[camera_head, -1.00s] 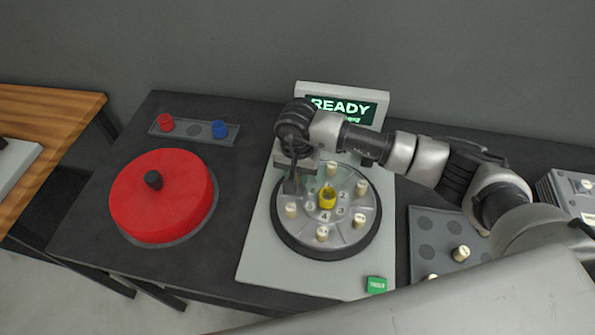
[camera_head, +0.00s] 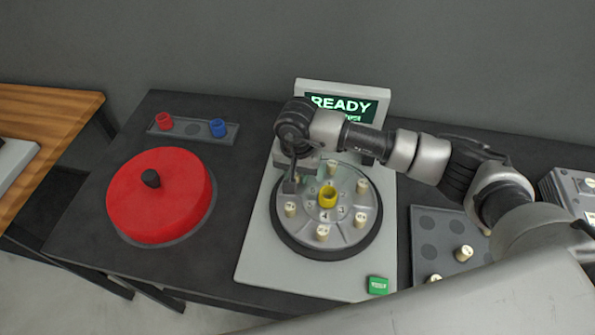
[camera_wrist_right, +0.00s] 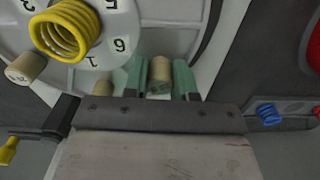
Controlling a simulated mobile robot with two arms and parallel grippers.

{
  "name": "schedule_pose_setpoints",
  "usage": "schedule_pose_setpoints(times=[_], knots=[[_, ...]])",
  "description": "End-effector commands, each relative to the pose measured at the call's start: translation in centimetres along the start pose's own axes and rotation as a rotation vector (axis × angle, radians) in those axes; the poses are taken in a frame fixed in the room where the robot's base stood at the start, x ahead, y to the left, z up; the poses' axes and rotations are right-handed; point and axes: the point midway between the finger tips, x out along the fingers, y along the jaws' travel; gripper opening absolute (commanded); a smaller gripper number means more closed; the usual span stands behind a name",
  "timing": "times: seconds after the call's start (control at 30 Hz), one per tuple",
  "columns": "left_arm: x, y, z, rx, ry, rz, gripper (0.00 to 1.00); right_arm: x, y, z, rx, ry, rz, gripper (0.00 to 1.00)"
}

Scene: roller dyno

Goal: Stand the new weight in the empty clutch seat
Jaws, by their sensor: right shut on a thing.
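The round grey clutch plate (camera_head: 342,232) has numbered seats around a yellow spring (camera_head: 328,196). Several pale weights stand around it, one at the front (camera_head: 322,233) and one at the right (camera_head: 361,221). My right gripper (camera_head: 291,186) is over the plate's upper left edge. In the right wrist view it (camera_wrist_right: 160,80) is shut on the new weight (camera_wrist_right: 160,72), a pale cylinder between its two greenish fingers, near the numbers 6 and 1. The gripper hides the seat below, so I cannot tell whether the weight touches it. My left gripper is not in view.
A screen (camera_head: 341,106) reading READY stands behind the plate. A green button (camera_head: 377,285) is at the front right. A red drum cover (camera_head: 158,205) is left. A grey tray (camera_head: 428,225) with loose weights is right. Red and blue springs (camera_head: 218,128) sit in a back tray.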

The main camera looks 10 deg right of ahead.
Motion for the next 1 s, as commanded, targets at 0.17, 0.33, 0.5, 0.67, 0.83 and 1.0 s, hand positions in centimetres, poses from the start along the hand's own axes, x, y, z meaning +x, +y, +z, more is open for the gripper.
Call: schedule_pose_setpoints(times=[0.17,0.33,0.5,0.67,0.83,1.0], knots=[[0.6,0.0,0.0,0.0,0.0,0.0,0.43,0.5,0.0,0.0,0.0,0.0,0.0,0.04],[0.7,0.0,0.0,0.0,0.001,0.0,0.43,0.5,0.0,0.0,0.0,0.0,0.0,0.04],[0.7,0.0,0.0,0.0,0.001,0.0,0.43,0.2,0.0,0.0,0.0,0.001,0.0,0.04],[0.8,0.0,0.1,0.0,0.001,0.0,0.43,-0.3,0.0,0.0,0.0,0.001,0.001,0.04],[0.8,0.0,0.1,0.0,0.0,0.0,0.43,-0.4,0.0,0.0,0.0,0.0,0.001,0.04],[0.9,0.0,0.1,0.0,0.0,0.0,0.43,-0.4,0.0,0.0,0.0,0.0,0.0,0.04]])
